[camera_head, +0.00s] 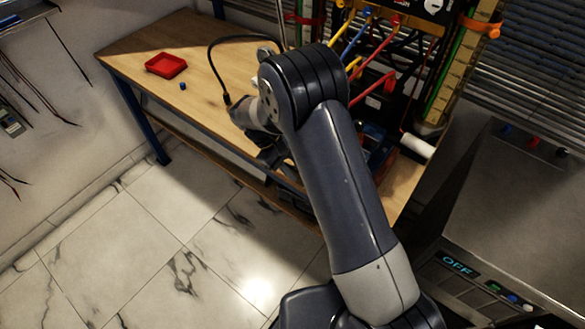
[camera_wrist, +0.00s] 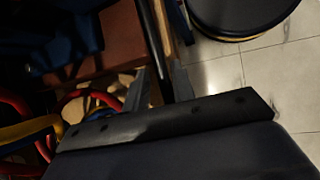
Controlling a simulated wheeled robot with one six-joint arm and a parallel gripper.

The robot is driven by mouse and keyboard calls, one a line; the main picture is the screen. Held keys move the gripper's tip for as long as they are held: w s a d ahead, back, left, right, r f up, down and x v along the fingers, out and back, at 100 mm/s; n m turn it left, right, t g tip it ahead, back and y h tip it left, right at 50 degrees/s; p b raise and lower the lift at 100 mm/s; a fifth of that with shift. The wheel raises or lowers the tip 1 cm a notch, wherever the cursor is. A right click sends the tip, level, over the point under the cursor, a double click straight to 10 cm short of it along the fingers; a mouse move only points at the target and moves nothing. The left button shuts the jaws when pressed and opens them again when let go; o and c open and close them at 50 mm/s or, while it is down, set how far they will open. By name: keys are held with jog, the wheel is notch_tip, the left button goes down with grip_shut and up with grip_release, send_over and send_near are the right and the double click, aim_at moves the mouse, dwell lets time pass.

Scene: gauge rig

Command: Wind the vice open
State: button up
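My gripper (camera_head: 272,156) hangs at the front edge of the wooden bench in the head view, mostly hidden by my own arm. In the wrist view its two fingers (camera_wrist: 160,88) stand apart with a gap between them. A dark bar or edge runs behind or through that gap; I cannot tell which, and no contact is clear. A blue object (camera_head: 372,135), perhaps the vice, shows partly behind my arm. Dark blue shapes (camera_wrist: 72,35) at the upper left of the wrist view may be the same thing. The vice's handle and jaws cannot be made out.
The bench (camera_head: 205,62) holds a red tray (camera_head: 166,65) and a small blue piece (camera_head: 183,86). Coloured hoses (camera_head: 372,50) and a rig stand at the back right. Tiled floor (camera_head: 150,230) is clear.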

jog(key=shift+o, duration=0.6)
jog(key=shift+s, duration=0.1)
jog(key=shift+a, duration=0.15)
jog(key=shift+a+r, duration=0.15)
jog(key=shift+r, duration=0.1)
jog(key=b+v, duration=0.1)
jog(key=v, duration=0.9)
jog(key=shift+r, duration=0.1)
jog(key=shift+c, duration=0.5)
